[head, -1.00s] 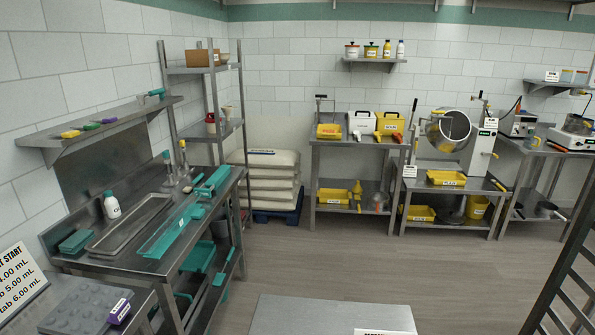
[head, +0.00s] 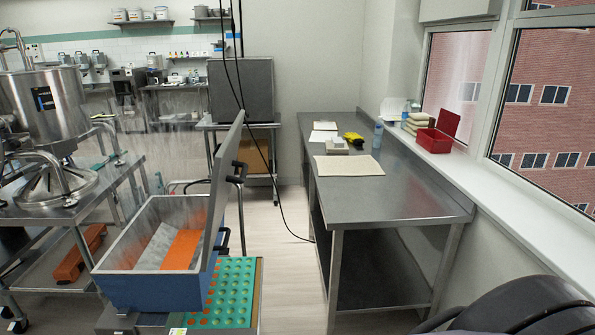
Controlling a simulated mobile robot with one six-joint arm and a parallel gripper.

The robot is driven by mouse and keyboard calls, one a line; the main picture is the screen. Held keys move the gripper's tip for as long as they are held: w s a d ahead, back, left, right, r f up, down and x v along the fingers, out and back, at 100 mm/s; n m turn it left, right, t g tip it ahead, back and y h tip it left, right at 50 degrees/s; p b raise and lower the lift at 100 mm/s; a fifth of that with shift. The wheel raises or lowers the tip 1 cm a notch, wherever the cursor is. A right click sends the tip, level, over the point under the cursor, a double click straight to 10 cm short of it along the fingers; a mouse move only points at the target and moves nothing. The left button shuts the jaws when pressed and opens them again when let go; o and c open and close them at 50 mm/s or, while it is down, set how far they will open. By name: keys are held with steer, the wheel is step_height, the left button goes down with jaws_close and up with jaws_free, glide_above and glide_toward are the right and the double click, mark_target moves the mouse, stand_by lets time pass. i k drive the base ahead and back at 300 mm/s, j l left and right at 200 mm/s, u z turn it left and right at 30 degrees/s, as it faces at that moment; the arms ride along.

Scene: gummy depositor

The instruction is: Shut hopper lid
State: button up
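An open-topped box with a blue front (head: 160,290), which looks like the hopper, stands at the lower left in the head view. Its inside shows grey walls and an orange area. A tall flat grey panel (head: 225,175), which looks like its lid, stands raised and steeply tilted at the box's right side, so the box is open. A green tray with rows of round cavities (head: 246,278), some of them orange, lies beside and below the box. My gripper is not in view.
A steel kettle (head: 45,105) and a domed steel cover (head: 55,186) are on the left. A long steel table (head: 415,190) stands on the right under the window. Pale floor (head: 292,260) is clear between. A dark rounded shape (head: 525,300) fills the lower right corner.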

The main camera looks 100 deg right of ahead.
mark_target(225, 162)
steer(key=k+l+z, duration=0.15)
steer(key=z, duration=0.3)
steer(key=l+z, duration=0.25)
steer(key=z, duration=0.15)
steer(key=k+l+z, duration=0.1)
steer(key=l+z, duration=0.2)
steer(key=z, duration=0.15)
steer(key=l+z, duration=0.25)
steer(key=z, duration=0.15)
steer(key=l+z, duration=0.3)
steer(key=z, duration=0.15)
